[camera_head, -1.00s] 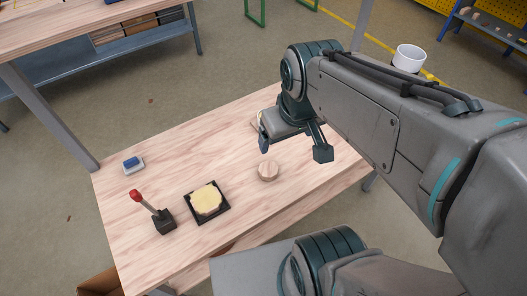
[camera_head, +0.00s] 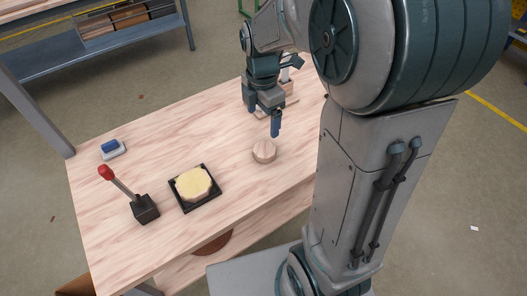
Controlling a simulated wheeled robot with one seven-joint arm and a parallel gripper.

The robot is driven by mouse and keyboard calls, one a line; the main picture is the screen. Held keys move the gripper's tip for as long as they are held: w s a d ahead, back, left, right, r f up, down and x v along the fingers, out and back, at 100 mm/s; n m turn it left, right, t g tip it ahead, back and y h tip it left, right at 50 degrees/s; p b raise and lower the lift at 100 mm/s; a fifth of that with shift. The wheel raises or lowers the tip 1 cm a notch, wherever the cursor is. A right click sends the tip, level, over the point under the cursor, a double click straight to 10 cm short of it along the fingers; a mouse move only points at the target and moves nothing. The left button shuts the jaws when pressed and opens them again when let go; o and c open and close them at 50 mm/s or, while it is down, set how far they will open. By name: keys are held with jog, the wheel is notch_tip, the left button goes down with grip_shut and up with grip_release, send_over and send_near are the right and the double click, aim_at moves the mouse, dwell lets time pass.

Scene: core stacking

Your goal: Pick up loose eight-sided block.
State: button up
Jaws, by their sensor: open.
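The loose eight-sided block (camera_head: 264,151) is a small pale wooden piece lying flat on the table, near its right front part. My gripper (camera_head: 262,121) hangs just behind and above the block, fingers pointing down. It is open and empty, and looks apart from the block. One finger shows clearly beside the block's far edge; the other finger is partly hidden from this side. A second, yellow-topped eight-sided piece (camera_head: 193,184) sits on a black square base (camera_head: 211,206) to the left.
A black box with a red-knobbed lever (camera_head: 145,209) stands at the table's front left. A blue and white item (camera_head: 112,149) lies at the back left. A small object (camera_head: 286,86) stands behind my gripper. The wooden table (camera_head: 185,136) is clear in the middle.

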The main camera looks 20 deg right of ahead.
send_over(265, 149)
jog(key=f, duration=0.8)
jog(key=shift+s+a+f, duration=0.1)
jog(key=shift+a+f, duration=0.15)
jog(key=shift+a, duration=0.05)
jog(key=f, duration=0.5)
jog(key=shift+d+b, duration=0.25)
jog(key=shift+b, duration=0.05)
jog(key=shift+r, duration=0.1)
jog(key=c, duration=1.1)
